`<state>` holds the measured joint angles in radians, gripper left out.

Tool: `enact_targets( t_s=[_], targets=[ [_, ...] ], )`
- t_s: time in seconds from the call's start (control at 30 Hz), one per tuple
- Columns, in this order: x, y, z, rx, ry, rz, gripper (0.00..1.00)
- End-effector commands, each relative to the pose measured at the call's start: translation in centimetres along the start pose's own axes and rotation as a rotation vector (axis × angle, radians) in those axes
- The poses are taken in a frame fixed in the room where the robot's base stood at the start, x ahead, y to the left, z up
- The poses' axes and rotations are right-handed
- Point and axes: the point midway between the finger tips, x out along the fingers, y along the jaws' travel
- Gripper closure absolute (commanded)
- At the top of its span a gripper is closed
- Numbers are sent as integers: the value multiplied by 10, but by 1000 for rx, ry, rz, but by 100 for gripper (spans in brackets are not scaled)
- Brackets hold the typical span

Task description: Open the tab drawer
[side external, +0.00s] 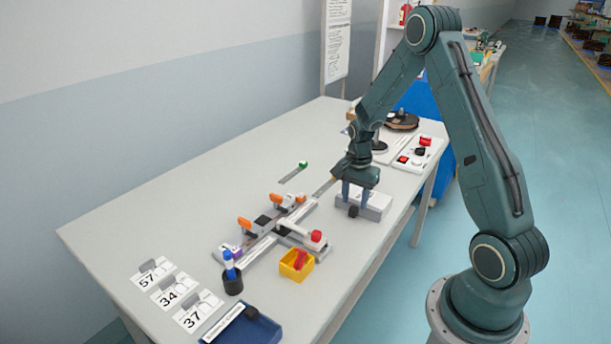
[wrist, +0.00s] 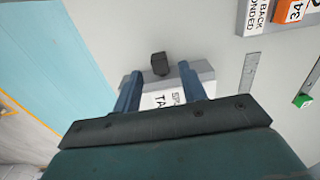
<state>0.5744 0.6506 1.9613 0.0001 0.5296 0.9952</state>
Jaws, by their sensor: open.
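The tab drawer is a low grey box with a white top (side external: 378,201) near the table's right edge. Its dark block-shaped handle (side external: 353,211) is on the near side. In the wrist view the drawer box (wrist: 203,77) has a partly hidden label starting "TA", and its dark handle (wrist: 159,63) sticks out beyond the box edge. The drawer looks shut. My gripper (side external: 357,200) points down over the drawer with its fingers apart. In the wrist view my gripper (wrist: 159,74) shows one finger on each side of the handle, apart from it; the exact height is unclear.
A rail fixture (side external: 265,228) with orange parts and a red-knobbed lever (side external: 302,236) stands left of the drawer. A yellow bin (side external: 297,264), a pen cup (side external: 232,281) and numbered cards (side external: 173,293) are nearer. A control panel (side external: 411,157) lies behind. Table in front of the handle is clear.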

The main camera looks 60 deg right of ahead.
Motion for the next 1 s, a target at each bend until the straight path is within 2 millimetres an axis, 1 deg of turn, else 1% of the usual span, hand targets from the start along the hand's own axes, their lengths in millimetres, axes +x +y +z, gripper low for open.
enact_targets(
  t_s=[0.03, 0.1, 0.3, 0.67, 0.7, 0.87, 0.9, 1.0],
  targets=[
    [8, 1, 0, 0, -2, 3, 58],
    [14, 0, 0, 0, -1, 2, 58],
    [27, 0, 0, 0, 0, 0, 58],
    [29, 0, 0, 0, 0, 0, 58],
    [29, 0, 0, 0, 0, 0, 66],
    [29, 0, 0, 0, 0, 0, 97],
    [29, 0, 0, 0, 0, 0, 100],
    [29, 0, 0, 0, 0, 0, 100]
  ],
)
